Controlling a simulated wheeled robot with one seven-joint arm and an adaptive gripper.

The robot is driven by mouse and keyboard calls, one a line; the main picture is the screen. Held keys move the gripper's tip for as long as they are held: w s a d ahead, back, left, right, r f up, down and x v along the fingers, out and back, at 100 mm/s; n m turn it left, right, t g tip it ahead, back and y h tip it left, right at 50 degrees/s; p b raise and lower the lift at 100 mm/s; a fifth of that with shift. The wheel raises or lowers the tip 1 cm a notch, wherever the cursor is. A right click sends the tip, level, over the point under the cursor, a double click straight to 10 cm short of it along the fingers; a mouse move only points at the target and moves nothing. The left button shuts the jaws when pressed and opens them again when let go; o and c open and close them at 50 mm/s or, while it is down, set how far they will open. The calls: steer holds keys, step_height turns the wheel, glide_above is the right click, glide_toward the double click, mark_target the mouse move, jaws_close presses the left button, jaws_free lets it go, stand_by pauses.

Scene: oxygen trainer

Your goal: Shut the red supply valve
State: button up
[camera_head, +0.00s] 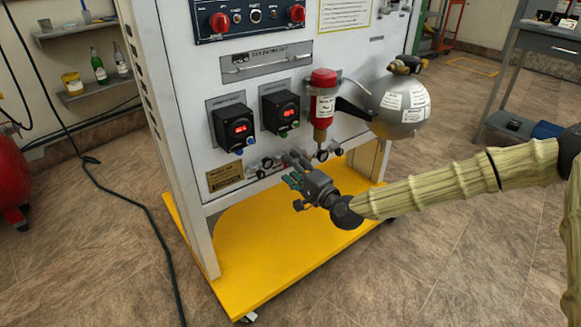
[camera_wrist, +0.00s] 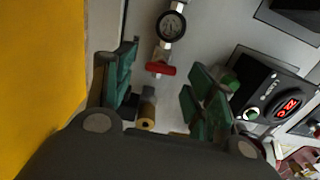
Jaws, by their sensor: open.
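The red supply valve (camera_wrist: 160,69) shows in the wrist view as a small red handle on a fitting, below a round gauge (camera_wrist: 171,26) in the picture. My gripper (camera_wrist: 162,88) is open, with green finger pads on either side of the line to the handle. The handle appears between the fingertips and slightly beyond them; no contact shows. In the head view my gripper (camera_head: 294,174) is at the lower front of the white panel, among small fittings. There it hides part of the fittings, and I cannot make out the red handle clearly.
Two black controllers with red digits (camera_head: 234,127) (camera_head: 281,112) are above my gripper. A red-topped filter (camera_head: 322,98) and a silver tank (camera_head: 401,103) are to the right. The yellow base (camera_head: 270,262) spreads below. A brass fitting (camera_wrist: 147,110) lies between the fingers in the wrist view.

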steer(key=v, duration=1)
steer(key=shift+s+d, duration=0.2)
steer(key=shift+s, duration=0.05)
steer(key=shift+c, duration=0.2)
